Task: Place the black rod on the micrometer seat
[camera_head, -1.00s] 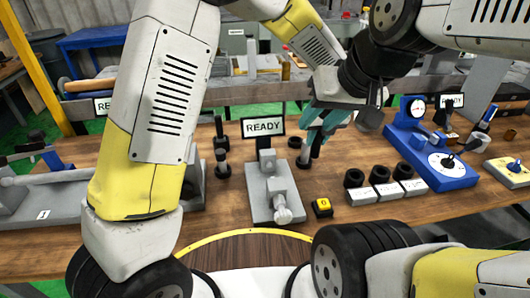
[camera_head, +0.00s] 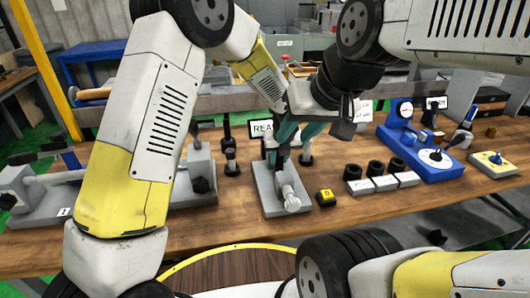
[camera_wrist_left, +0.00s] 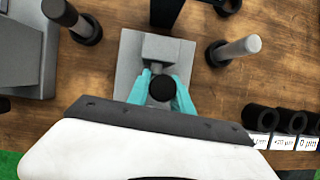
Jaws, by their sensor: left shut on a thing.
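The micrometer seat is a grey fixture on a grey plate (camera_head: 268,197) in the middle of the table, with a READY screen (camera_head: 260,128) behind it. My left gripper (camera_head: 285,146) has teal fingers and is over the back part of this fixture. In the left wrist view the left gripper (camera_wrist_left: 162,92) is shut on the black rod (camera_wrist_left: 162,86), whose dark round end faces the camera, just in front of the grey block (camera_wrist_left: 166,48). Whether the rod touches the seat is hidden.
Upright posts stand left (camera_head: 231,158) and right (camera_head: 306,152) of the fixture. A blue gauge stand (camera_head: 430,160) is farther right. Bare table lies in front.

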